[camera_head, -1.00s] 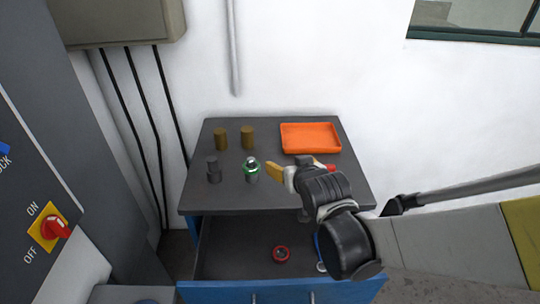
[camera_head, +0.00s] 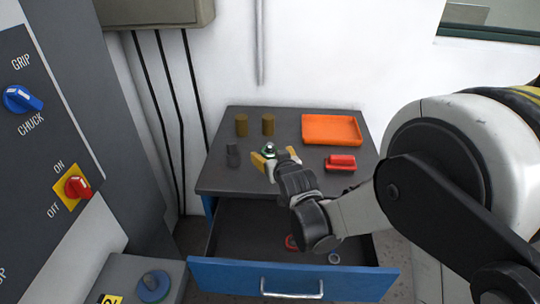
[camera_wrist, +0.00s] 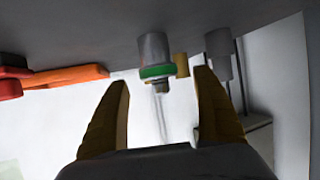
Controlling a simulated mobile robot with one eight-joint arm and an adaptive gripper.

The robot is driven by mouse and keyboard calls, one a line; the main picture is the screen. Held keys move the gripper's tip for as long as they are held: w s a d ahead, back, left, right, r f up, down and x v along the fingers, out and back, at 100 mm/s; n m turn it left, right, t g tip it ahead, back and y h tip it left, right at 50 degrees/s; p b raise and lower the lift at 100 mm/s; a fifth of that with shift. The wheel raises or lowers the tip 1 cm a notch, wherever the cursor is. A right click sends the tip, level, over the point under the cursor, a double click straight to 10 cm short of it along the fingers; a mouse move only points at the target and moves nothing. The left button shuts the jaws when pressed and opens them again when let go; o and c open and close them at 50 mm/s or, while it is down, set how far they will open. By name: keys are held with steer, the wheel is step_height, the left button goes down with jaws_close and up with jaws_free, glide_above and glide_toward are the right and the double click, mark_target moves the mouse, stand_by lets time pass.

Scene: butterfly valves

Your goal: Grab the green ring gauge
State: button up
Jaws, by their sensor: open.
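The green ring gauge (camera_wrist: 157,72) sits around a grey metal valve body on the cabinet top, as the wrist view shows. In the head view the green ring (camera_head: 267,154) is partly hidden by my gripper (camera_head: 275,161). My gripper is open, and its two yellow fingers also show in the wrist view (camera_wrist: 163,100). The fingers stand on either side of the ring's line in the wrist view, with the ring just beyond the fingertips. I see no contact between them.
A dark grey post (camera_head: 232,156) stands left of the ring. Two brass cylinders (camera_head: 255,125) stand behind. An orange tray (camera_head: 332,129) is at the back right, and a red block (camera_head: 341,162) lies in front of it. The open blue drawer (camera_head: 290,279) holds a red ring (camera_head: 291,242).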

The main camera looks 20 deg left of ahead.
mark_target(271, 152)
steer(key=x, duration=0.3)
steer(key=shift+w+f+b, duration=0.1)
steer(key=shift+f+b, duration=0.05)
steer(key=shift+b, duration=0.25)
steer(key=shift+c, duration=0.6)
steer(key=c, duration=1.4)
